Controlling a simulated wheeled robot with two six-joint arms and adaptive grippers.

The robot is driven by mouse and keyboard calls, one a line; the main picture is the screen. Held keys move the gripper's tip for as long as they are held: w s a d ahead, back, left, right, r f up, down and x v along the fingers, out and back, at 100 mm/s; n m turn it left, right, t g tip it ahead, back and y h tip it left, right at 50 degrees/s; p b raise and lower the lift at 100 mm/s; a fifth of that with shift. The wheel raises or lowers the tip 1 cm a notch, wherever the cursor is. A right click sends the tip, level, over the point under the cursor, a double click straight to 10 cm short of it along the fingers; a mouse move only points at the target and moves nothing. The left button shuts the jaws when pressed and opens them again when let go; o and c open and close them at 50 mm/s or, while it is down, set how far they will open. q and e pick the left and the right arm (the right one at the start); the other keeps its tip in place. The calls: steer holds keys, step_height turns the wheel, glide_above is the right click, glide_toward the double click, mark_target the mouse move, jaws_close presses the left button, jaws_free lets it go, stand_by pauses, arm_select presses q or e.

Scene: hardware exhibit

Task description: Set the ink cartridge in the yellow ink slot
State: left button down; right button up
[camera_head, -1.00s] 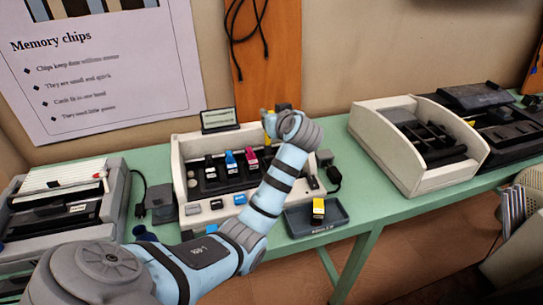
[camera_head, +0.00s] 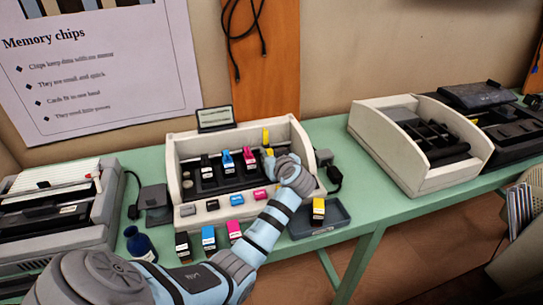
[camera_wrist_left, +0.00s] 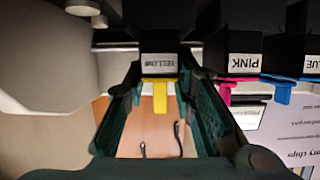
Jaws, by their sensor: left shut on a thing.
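My left gripper (camera_head: 268,153) is at the right end of the row of slots in the white printer unit (camera_head: 187,146). In the left wrist view, its two green fingers (camera_wrist_left: 160,88) flank a black cartridge with a YELLOW label (camera_wrist_left: 160,63) and a yellow tab. The gripper is shut on this ink cartridge, whose yellow top (camera_head: 266,136) shows in the head view. The cartridge is in line with the pink cartridge (camera_head: 249,157) and blue cartridge (camera_head: 228,160). The yellow slot is hidden, so I cannot tell how deep the cartridge sits. My right gripper is out of view.
Another yellow cartridge (camera_head: 318,208) stands in a dark tray (camera_head: 335,212) at the right. An open beige machine (camera_head: 440,172) stands farther right.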

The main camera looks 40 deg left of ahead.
arm_select(q)
steer(key=c, duration=1.3)
jaws_free()
steer(key=shift+c, duration=0.2)
steer(key=shift+r+p, duration=0.25)
steer(key=shift+p, duration=0.05)
steer(key=shift+s+d+r, duration=0.1)
steer(key=shift+d+r, duration=0.1)
steer(key=shift+d, duration=0.1)
steer(key=p+v, duration=0.1)
steer(key=v, duration=1)
steer(key=shift+s+d+r+p, duration=0.1)
steer(key=shift+s+p, duration=0.1)
steer(key=shift+p, duration=0.15)
